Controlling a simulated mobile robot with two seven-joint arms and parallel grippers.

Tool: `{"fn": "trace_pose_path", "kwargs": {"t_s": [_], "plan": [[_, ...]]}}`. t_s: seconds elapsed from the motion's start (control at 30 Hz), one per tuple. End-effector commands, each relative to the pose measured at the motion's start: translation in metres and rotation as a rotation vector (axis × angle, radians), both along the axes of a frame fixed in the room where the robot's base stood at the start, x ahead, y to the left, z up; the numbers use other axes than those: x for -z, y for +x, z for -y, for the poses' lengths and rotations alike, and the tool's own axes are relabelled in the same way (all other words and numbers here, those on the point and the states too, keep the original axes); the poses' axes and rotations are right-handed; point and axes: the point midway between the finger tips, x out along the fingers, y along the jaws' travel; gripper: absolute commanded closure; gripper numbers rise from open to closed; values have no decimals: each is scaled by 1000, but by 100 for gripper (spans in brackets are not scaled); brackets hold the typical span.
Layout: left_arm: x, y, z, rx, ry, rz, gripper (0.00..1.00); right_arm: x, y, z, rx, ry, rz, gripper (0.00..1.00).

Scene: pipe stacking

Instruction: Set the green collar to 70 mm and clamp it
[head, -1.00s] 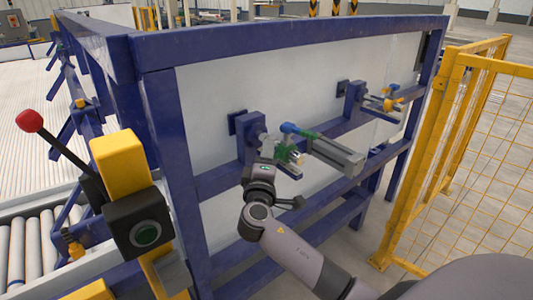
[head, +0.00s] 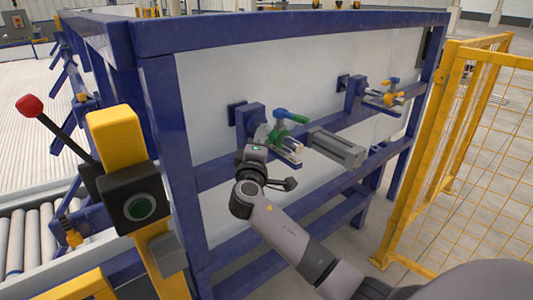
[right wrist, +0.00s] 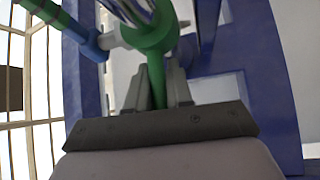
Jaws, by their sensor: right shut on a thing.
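The green collar (head: 277,135) sits on a rod that sticks out from a blue mount on the frame. A lever with blue and green parts (head: 291,116) rises above it. In the right wrist view the collar (right wrist: 152,32) is a green ring around a pale rod, with a green stem running down between my fingers. The lever (right wrist: 75,32) also shows there at upper left. My right gripper (right wrist: 157,92) is shut on that stem, just below the ring. In the head view the right gripper (head: 262,150) is partly hidden at the collar. No scale marks can be read. My left gripper is not in view.
A grey block (head: 336,148) stands close to the right of the collar. A second mount with an orange and blue fitting (head: 386,96) is farther right. A yellow mesh fence (head: 455,170) bounds the right side. A post with a red-knobbed lever (head: 30,105) stands left.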

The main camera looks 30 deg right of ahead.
Motion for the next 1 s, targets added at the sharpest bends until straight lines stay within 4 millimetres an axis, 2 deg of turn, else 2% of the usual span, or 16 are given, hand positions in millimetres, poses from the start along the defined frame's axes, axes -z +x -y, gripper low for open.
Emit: {"fn": "trace_pose_path", "kwargs": {"t_s": [0.1,0.43,0.47,0.5,0.83,1.0], "plan": [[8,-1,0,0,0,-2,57,2,8,0,1,2,-1,100],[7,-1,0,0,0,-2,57,0,9,-1,-1,3,-3,100],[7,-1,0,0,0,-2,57,0,9,-1,-1,3,-3,73],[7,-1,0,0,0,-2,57,0,9,-1,-1,3,-3,60],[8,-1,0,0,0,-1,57,0,8,-2,-1,2,-2,59],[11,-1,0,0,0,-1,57,4,-3,-12,-4,3,-2,59]]}}
